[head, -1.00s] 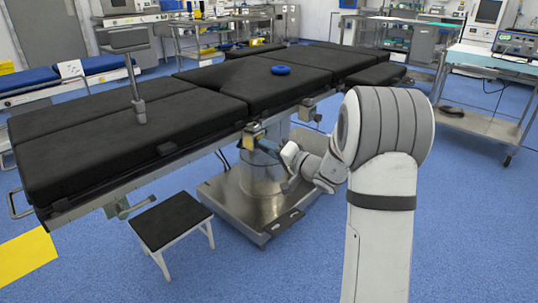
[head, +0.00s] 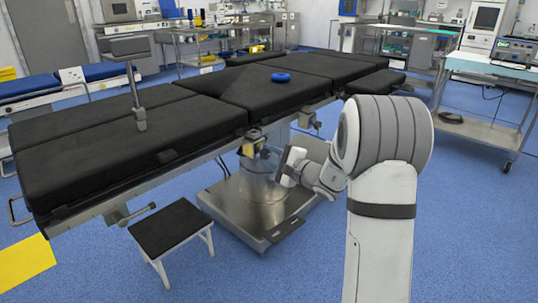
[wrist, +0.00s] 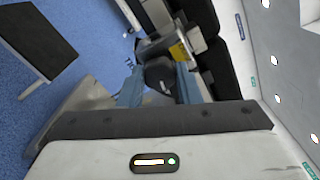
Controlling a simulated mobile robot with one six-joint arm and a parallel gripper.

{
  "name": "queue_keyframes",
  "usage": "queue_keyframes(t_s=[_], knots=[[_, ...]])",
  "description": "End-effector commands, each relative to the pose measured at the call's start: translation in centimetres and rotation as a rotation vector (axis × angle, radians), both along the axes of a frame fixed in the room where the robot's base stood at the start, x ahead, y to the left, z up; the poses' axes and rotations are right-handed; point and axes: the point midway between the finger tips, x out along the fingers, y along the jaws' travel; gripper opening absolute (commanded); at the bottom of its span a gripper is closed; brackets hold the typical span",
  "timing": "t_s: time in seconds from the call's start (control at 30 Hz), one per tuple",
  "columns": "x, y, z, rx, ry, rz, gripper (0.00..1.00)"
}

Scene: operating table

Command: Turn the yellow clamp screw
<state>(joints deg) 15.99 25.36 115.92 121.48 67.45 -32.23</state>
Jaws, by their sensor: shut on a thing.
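The yellow clamp (head: 251,140) sits on the side rail of the operating table, below the black pads. In the wrist view the yellow clamp (wrist: 178,51) lies just past my fingertips. Its dark screw knob (wrist: 160,75) sits between the two blue fingers. My gripper (wrist: 158,84) is shut on this screw, one finger on each side. In the head view my gripper (head: 268,155) reaches the clamp from the right. The fingers are small there and their contact is hard to make out.
A second clamp (head: 307,117) is farther along the rail. The table's metal base (head: 262,205) stands below my gripper, and a black-topped stool (head: 172,228) stands at front left. Open blue floor lies around.

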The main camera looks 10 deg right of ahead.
Motion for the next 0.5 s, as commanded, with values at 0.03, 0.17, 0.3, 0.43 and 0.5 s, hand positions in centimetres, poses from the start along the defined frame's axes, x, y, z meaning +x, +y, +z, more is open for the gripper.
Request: queue_keyframes(t_s=[0.03, 0.17, 0.3, 0.43, 0.5], knots=[[-0.03, -0.06, 0.05, 0.037, 0.031, -0.002, 0.08], [-0.04, -0.05, 0.08, 0.136, 0.104, -0.001, 0.08], [-0.06, -0.04, 0.07, 0.244, 0.183, 0.000, 0.08], [-0.07, -0.02, 0.13, 0.344, 0.255, 0.000, 0.08], [-0.06, -0.02, 0.11, 0.399, 0.295, -0.001, 0.08]])
